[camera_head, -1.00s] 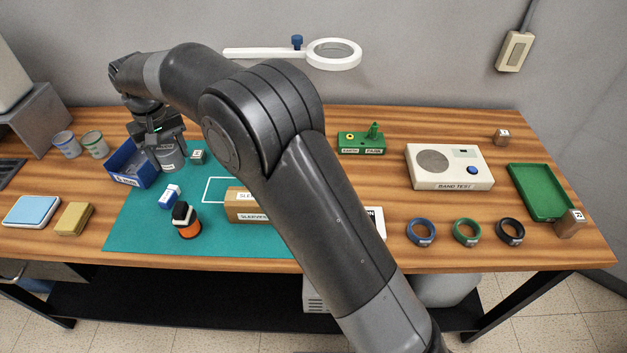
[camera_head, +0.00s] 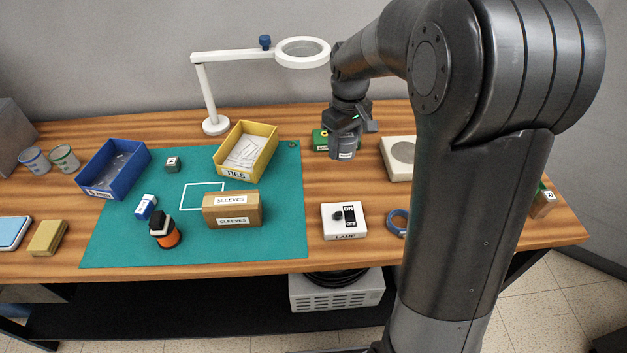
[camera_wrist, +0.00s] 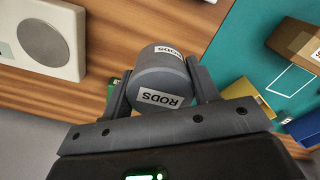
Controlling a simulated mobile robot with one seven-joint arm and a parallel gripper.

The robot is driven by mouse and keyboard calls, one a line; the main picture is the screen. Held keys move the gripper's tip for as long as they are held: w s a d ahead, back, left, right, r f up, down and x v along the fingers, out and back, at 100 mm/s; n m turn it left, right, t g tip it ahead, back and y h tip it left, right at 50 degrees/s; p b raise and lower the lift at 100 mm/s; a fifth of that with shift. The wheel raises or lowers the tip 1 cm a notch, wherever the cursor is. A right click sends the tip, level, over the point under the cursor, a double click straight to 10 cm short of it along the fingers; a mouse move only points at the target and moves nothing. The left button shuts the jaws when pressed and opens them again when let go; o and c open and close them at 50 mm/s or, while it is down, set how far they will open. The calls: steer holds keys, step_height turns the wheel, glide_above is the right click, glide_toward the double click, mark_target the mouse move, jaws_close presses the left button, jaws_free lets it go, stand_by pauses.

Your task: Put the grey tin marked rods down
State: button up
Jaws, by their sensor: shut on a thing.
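The grey tin marked rods (camera_head: 343,149) is held in my gripper (camera_head: 350,130), to the right of the teal mat and in front of the green block. In the wrist view the tin (camera_wrist: 160,75) sits between the two fingers of my gripper (camera_wrist: 160,90), with the label RODS on its lid and a second label on its side. My gripper is shut on it. The tin appears above the wooden tabletop; the exact height is hard to tell.
The teal mat (camera_head: 278,240) holds a blue bin (camera_head: 98,190), a yellow ties bin (camera_head: 232,172) and a sleeves box (camera_head: 232,209). A lamp switch (camera_head: 344,220) and the band tester (camera_head: 396,157) stand near the tin. Bare wood (camera_head: 318,190) lies between mat and tester. My arm hides the table's right.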

steer(key=s+d, duration=0.2)
steer(key=d, duration=0.1)
glide_above(314, 181)
step_height(314, 181, down, 7)
steer(key=shift+f, duration=2.2)
steer(key=shift+f, duration=0.15)
steer(key=o, duration=1)
steer(key=shift+o, duration=0.2)
